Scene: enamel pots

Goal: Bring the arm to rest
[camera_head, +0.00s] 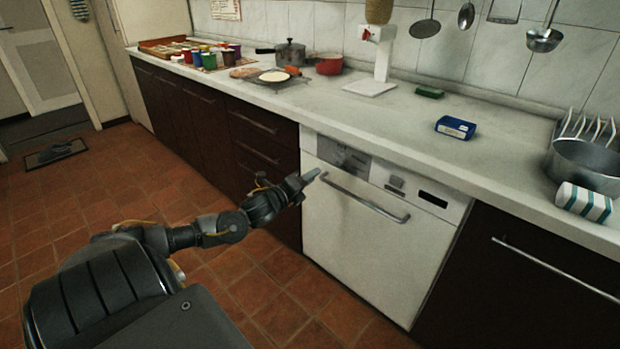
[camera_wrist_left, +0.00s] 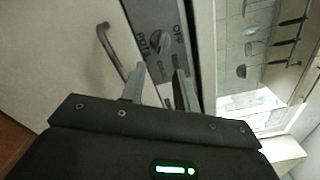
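My left arm reaches in from the lower left in the head view. My left gripper (camera_head: 312,175) is in front of the upper left of the white dishwasher (camera_head: 365,240), close to its grey control panel (camera_head: 343,156). In the left wrist view the two fingers of the left gripper (camera_wrist_left: 160,85) stand apart with nothing between them. Beyond the fingertips are a round knob (camera_wrist_left: 160,42) and lettering including "OFF". I cannot tell the knob's exact setting. My right gripper is out of view.
The dishwasher's bar handle (camera_head: 365,198) is just right of the gripper. The worktop (camera_head: 400,120) above holds a blue box (camera_head: 455,128), a large pot (camera_head: 585,165), a striped cloth (camera_head: 583,203) and several jars. The tiled floor (camera_head: 130,210) at left is mostly clear.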

